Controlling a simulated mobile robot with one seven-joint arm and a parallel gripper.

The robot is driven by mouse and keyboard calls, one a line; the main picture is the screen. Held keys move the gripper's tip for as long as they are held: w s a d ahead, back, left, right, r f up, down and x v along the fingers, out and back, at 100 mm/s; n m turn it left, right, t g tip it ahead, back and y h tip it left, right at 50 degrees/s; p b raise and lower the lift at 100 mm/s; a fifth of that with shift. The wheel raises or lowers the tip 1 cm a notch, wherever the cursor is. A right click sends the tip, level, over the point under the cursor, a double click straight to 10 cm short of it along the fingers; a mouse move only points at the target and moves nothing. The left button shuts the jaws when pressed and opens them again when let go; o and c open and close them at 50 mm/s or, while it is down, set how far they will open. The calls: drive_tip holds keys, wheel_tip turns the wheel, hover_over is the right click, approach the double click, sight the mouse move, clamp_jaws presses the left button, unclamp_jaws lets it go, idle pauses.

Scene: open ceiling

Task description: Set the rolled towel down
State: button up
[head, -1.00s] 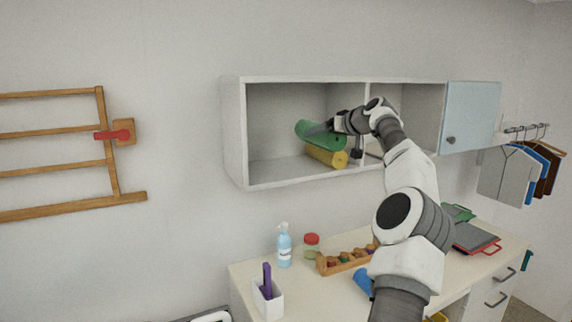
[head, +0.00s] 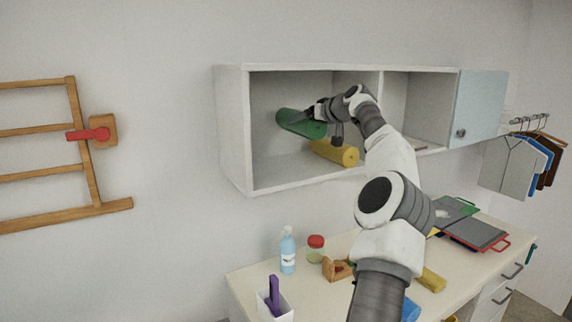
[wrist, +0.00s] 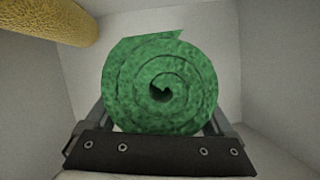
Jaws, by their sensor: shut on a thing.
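A green rolled towel (head: 301,123) is held inside the left compartment of the white wall cabinet (head: 234,130). My gripper (head: 312,114) is shut on it, and the roll lies sideways, above and left of a yellow roll (head: 334,152). In the wrist view the green towel (wrist: 160,88) shows its spiral end between the two fingers. The yellow roll (wrist: 55,18) shows at the upper left there. The head view does not show clearly whether the green towel touches the yellow roll or the shelf.
The compartment's left part is empty. A divider and a light blue door (head: 481,110) are to the right. Below, the counter holds a spray bottle (head: 287,252), a red-lidded jar (head: 316,248), a white holder (head: 275,305) and folders (head: 473,233).

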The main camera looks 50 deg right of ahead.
drive_tip(key=w+a+f, duration=0.1)
drive_tip(key=a+f, duration=0.1)
drive_tip(key=a, duration=0.1)
drive_tip(key=w+a+f+b, duration=0.1)
drive_tip(key=a+f, duration=0.1)
drive_tip(key=a, duration=0.2)
drive_tip(key=w+a+f, duration=0.1)
drive_tip(key=a+f, duration=0.1)
drive_tip(key=a, duration=0.1)
drive_tip(key=shift+w+a+f, duration=0.25)
drive_tip(key=shift+w+a, duration=0.05)
drive_tip(key=shift+f, duration=2.1)
drive_tip(key=o, duration=1.3)
drive_tip(key=shift+s, duration=0.2)
drive_tip(key=b+v, duration=0.3)
drive_tip(key=v, duration=0.8)
drive_tip(key=shift+s+a+r, duration=0.2)
drive_tip(key=shift+s+r, duration=0.05)
